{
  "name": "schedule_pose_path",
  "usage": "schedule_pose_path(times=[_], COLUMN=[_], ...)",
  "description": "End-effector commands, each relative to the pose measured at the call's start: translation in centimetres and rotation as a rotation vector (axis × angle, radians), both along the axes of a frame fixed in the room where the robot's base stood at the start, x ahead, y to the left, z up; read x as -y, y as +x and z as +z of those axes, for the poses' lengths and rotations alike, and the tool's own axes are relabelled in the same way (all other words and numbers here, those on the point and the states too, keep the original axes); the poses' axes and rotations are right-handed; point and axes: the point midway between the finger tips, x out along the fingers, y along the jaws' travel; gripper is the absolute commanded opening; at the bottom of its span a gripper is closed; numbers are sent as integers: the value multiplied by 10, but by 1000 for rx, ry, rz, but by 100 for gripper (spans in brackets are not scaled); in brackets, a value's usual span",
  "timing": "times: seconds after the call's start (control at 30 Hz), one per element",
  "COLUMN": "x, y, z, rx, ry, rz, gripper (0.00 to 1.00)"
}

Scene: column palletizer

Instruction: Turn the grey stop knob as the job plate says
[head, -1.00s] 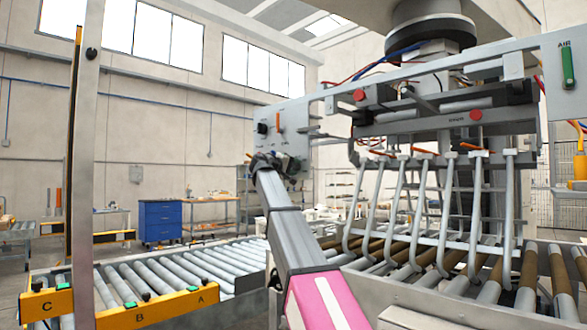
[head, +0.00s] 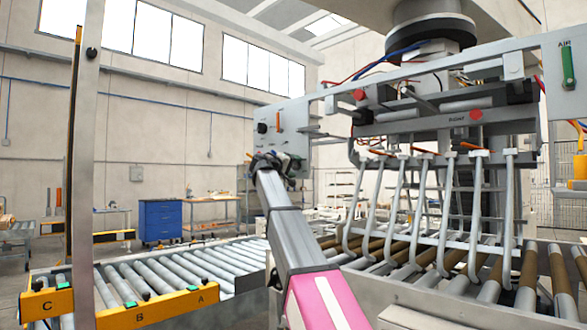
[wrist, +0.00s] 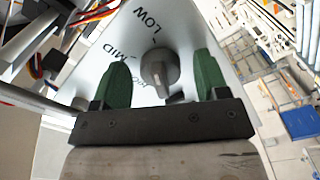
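The grey stop knob (wrist: 160,68) is on a pale panel (wrist: 185,22) in the wrist view. Its raised grip runs roughly up and down in the picture; which label it points at is unclear. The labels LOW and MID show above and left of it; a third label at lower left is partly hidden. My gripper (wrist: 163,80) is open, with one green fingertip on each side of the knob and gaps between. In the head view my gripper (head: 278,162) is at the panel's lower edge (head: 285,128). I cannot pick out a readable job plate.
The panel also carries a black knob (head: 262,128). Right of my arm hang the palletizer's grey bent tines (head: 455,200) above a roller conveyor (head: 557,275). Another roller bed (head: 180,275) with a yellow A, B, C rail (head: 150,310) lies left. Wires run near the panel (wrist: 95,15).

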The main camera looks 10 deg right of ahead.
Motion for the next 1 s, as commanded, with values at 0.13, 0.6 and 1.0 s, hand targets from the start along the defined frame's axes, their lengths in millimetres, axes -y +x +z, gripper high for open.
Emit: schedule_pose_path(times=[0.13, 0.6, 1.0], x=[0, -55, -87], y=[0, -40, -63], z=[0, -1, 0], rx=[0, 0, 0], ry=[-2, 0, 0], rz=[0, 2, 1], gripper=[68, 68, 68])
